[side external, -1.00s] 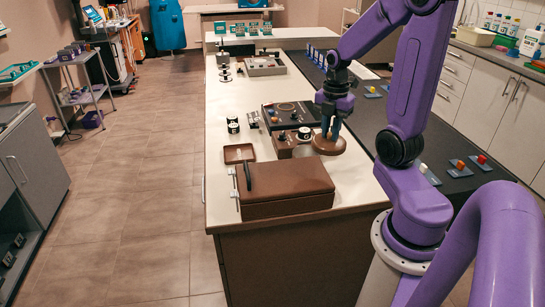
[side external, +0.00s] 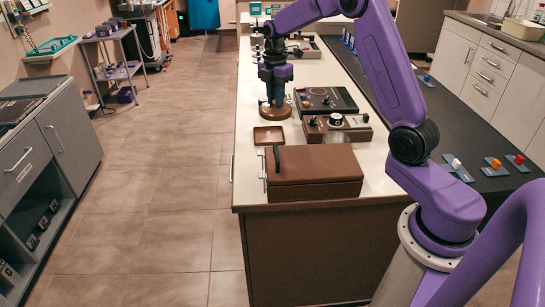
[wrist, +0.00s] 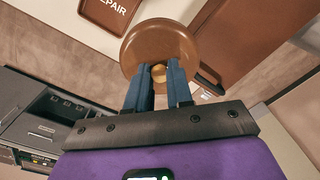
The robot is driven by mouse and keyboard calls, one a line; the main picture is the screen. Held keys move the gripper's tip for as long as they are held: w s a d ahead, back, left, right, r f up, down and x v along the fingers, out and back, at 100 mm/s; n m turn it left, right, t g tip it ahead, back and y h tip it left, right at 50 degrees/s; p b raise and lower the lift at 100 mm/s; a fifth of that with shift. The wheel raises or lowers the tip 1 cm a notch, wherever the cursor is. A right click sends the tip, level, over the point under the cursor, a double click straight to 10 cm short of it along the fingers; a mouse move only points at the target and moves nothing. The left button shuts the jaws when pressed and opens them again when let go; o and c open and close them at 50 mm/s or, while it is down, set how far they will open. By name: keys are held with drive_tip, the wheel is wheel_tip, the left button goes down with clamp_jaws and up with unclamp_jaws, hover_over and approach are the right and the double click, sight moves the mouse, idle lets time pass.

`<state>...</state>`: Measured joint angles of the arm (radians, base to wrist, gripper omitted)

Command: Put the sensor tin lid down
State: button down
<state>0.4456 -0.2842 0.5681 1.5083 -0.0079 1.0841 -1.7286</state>
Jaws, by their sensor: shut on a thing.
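The sensor tin lid, a round brown disc (side external: 275,111), is in my gripper (side external: 275,101) over the left part of the white counter, behind a small brown tray. In the wrist view the lid (wrist: 150,35) shows with a small gold knob between the blue fingertips of my gripper (wrist: 158,74). The fingers are shut on this knob. The lid looks about level. I cannot tell whether its underside touches the counter. I cannot make out the tin with certainty.
The brown tray (side external: 268,143), lettered "REPAIR" in the wrist view, lies in front of the lid. A brown case (side external: 315,176) with a black handle stands nearer. A brown control box (side external: 350,133) and a black panel (side external: 338,97) are to the right. The counter's left edge is close.

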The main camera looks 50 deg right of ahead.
drive_tip(key=shift+w+a+f, duration=0.15)
drive_tip(key=shift+w+a, duration=0.05)
drive_tip(key=shift+w, duration=0.1)
drive_tip(key=shift+f, duration=0.35)
wheel_tip(320, 180, down, 17)
drive_tip(key=shift+f, duration=0.1)
drive_tip(key=shift+f, duration=0.1)
drive_tip(key=c, duration=1)
unclamp_jaws()
